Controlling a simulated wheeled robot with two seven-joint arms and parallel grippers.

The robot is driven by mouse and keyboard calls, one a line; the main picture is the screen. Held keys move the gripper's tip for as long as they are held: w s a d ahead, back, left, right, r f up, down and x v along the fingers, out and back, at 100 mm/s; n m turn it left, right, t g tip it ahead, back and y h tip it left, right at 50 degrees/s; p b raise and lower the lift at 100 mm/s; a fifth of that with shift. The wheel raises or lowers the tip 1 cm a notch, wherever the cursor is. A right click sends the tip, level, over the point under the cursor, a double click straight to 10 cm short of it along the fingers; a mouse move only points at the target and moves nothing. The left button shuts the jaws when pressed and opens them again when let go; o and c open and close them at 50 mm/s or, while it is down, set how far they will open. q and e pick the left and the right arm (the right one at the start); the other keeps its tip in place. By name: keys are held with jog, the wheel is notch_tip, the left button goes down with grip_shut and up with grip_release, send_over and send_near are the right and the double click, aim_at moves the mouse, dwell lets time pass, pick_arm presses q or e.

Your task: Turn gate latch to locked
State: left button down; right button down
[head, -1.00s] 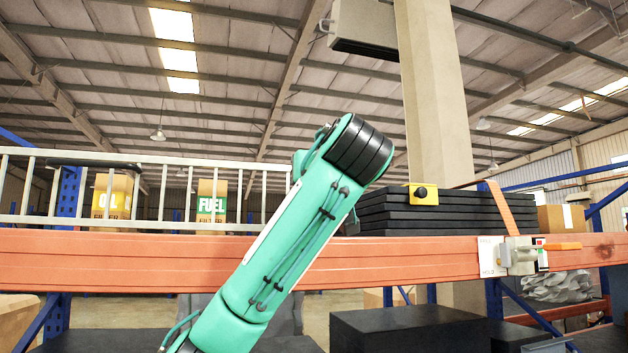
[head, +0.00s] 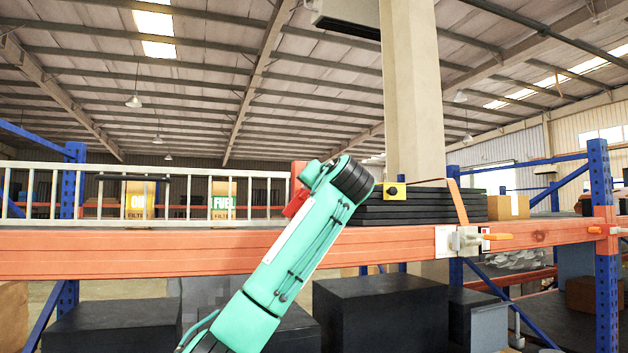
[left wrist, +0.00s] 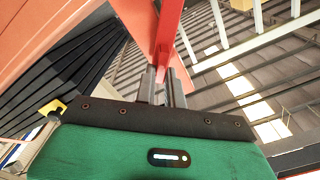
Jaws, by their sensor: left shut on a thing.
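A red bar (left wrist: 167,35), which looks like the gate latch's lever, runs down between the fingers of my left gripper (left wrist: 163,78) in the left wrist view. The gripper is shut on it. In the head view a bright red piece (head: 297,203) shows just left of my teal left arm, beside an orange-red post (head: 298,172) at the end of the white railing gate (head: 42,190). My left fingers are hidden behind the arm there. I cannot tell the latch's marked positions. My right gripper is not in view.
An orange beam (head: 150,252) crosses in front. A grey fitting with an orange handle (head: 498,237) sits on the beam at right. Black boxes (head: 380,315) stand below.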

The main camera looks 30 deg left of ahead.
pick_arm(q)
jog(key=shift+w+d+f+m, duration=0.1)
jog(key=shift+f+m, duration=0.05)
jog(key=shift+m, duration=1.5)
jog(key=shift+w+d+f+m, duration=0.1)
jog(key=shift+m, duration=1.6)
jog(key=shift+f+m, duration=0.15)
jog(key=shift+m, duration=1.5)
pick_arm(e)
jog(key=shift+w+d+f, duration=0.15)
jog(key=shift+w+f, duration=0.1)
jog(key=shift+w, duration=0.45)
pick_arm(q)
jog(key=c, duration=1.5)
grip_release()
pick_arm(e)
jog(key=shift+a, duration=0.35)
pick_arm(q)
jog(key=shift+b, duration=0.3)
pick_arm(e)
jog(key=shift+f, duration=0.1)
